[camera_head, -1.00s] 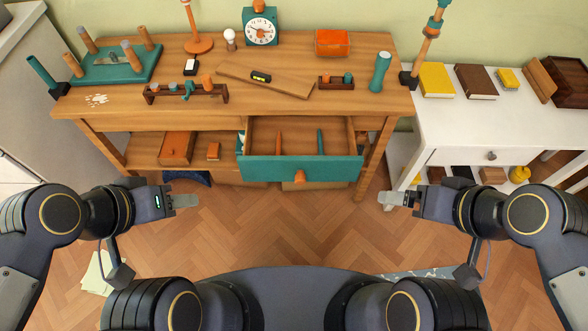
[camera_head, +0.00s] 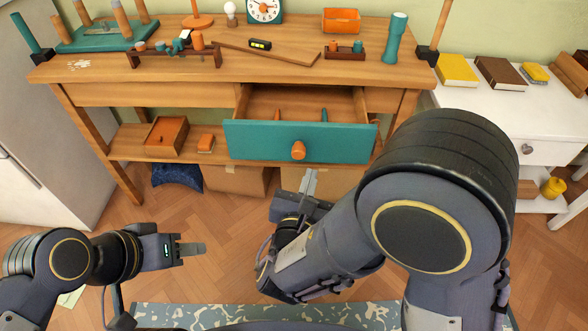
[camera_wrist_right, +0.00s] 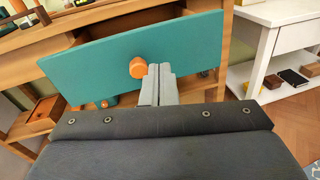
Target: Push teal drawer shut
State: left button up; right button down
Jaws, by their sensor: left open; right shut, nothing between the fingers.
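The teal drawer (camera_head: 245,141) stands pulled out from the wooden workbench, with an orange knob (camera_head: 298,150) on its front. Inside it lie an orange item and a teal item. My right gripper (camera_head: 309,183) is shut and empty just below the drawer front in the head view. In the right wrist view the drawer front (camera_wrist_right: 105,58) fills the upper middle, and the shut fingertips (camera_wrist_right: 158,72) overlap the view just right of the knob (camera_wrist_right: 138,67); I cannot tell whether they touch. My left gripper (camera_head: 190,249) is open and empty, low at the left, away from the drawer.
An open orange box (camera_head: 166,136) sits on the lower shelf. A white side table (camera_head: 480,105) stands at right. The floor at lower left is mostly clear.

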jog(key=s+a+f+n+t+y, duration=0.1)
jog(key=a+f+n+y, duration=0.15)
jog(key=a, duration=0.25)
pick_arm(q)
jog(key=f+b, duration=0.1)
jog(key=f, duration=0.1)
jog(key=f+b, duration=0.1)
jog(key=shift+s+d+f+b, duration=0.1)
jog(key=shift+s+f+b, duration=0.1)
jog(key=shift+f+b, duration=0.15)
pick_arm(e)
send_near(290, 134)
jog(key=shift+n+y, duration=0.25)
jog(key=shift+n, duration=0.1)
jog(key=w, duration=0.6)
jog(key=shift+w+d, duration=0.2)
jog(key=shift+w, duration=0.2)
